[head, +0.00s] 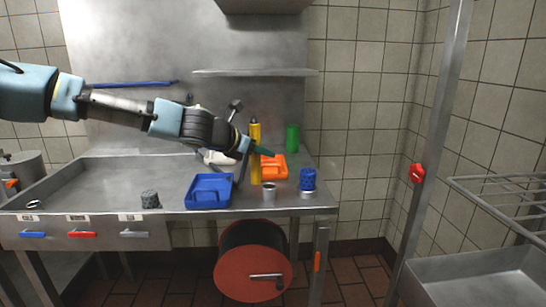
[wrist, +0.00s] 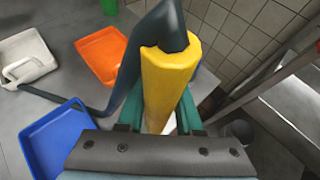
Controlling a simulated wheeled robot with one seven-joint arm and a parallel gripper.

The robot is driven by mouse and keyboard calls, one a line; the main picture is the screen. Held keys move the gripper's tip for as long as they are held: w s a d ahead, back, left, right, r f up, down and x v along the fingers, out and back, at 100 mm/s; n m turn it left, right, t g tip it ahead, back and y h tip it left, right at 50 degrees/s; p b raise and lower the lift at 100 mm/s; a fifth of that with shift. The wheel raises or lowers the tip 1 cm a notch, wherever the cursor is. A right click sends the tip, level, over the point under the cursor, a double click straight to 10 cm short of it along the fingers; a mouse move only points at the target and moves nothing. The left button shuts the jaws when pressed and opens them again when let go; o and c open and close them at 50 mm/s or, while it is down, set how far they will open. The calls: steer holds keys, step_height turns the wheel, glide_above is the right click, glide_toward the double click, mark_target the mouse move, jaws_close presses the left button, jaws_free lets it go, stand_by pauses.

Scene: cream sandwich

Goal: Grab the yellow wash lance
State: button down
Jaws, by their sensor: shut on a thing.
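The yellow wash lance (head: 255,150) stands upright over the steel counter, with a dark tip at its top. In the wrist view the lance (wrist: 167,82) runs between the green fingers, with a dark hose (wrist: 150,32) over its far end. My gripper (head: 262,151) comes from the left and is shut around the lance's upper part; it shows in the wrist view too (wrist: 160,122). In the head view I cannot tell whether the lance's lower end touches the counter.
A hose reel (head: 252,262) hangs below the counter. The sink area at left is mostly clear.

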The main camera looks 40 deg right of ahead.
steer(key=s+a+p, duration=0.1)
steer(key=a+p, duration=0.5)
steer(key=a, duration=0.6)
steer(key=shift+a+r+p, duration=0.15)
steer(key=shift+a+p, duration=0.1)
steer(key=shift+p, duration=0.1)
